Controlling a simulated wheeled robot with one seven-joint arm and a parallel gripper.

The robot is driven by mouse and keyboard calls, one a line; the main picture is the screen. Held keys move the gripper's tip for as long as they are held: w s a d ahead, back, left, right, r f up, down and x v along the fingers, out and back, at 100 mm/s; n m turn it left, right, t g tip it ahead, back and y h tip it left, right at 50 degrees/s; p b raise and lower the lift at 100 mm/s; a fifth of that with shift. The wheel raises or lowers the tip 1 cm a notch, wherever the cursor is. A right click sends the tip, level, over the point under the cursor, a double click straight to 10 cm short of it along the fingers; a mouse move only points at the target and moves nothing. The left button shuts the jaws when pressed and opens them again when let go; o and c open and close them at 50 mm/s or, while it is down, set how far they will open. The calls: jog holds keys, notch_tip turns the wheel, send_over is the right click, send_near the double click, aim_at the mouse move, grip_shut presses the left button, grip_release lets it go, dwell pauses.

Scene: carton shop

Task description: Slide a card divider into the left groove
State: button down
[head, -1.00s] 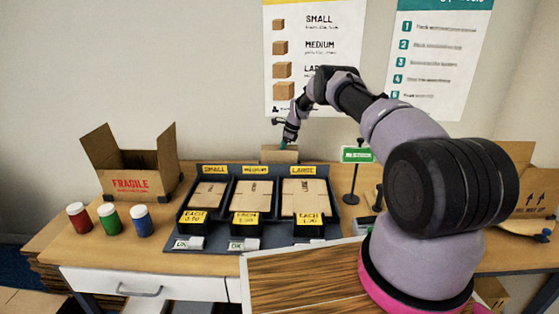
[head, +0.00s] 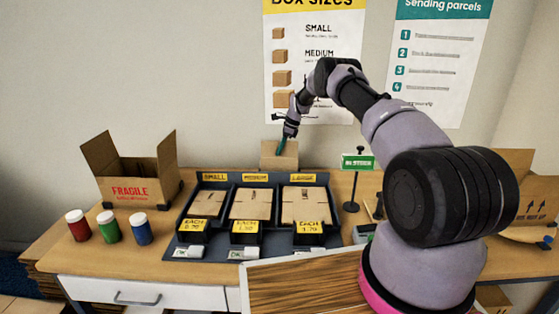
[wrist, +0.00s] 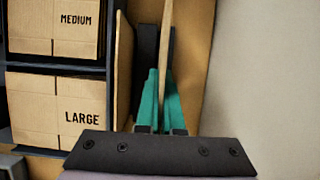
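A tan card divider (head: 280,158) stands upright at the back of the bench, behind the tray, in the head view. My gripper (head: 281,146) is at its upper edge, with teal fingers. In the wrist view the card (wrist: 165,55) shows edge-on as a thin strip between the teal fingers (wrist: 163,105), which are closed on it. The open carton marked FRAGILE (head: 131,194) stands at the left, flaps up. I cannot make out a groove in either view; the carton's inside is mostly hidden.
A dark tray (head: 180,245) with small, medium and large flat boxes fills the middle of the bench. Red (head: 78,228), green (head: 109,229) and blue (head: 138,230) jars stand at its left. A green sign (head: 356,162) on a stand is to its right.

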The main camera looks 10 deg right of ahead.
notch_tip(320, 180, up, 22)
dwell(1.2)
jog(key=shift+f, duration=0.1)
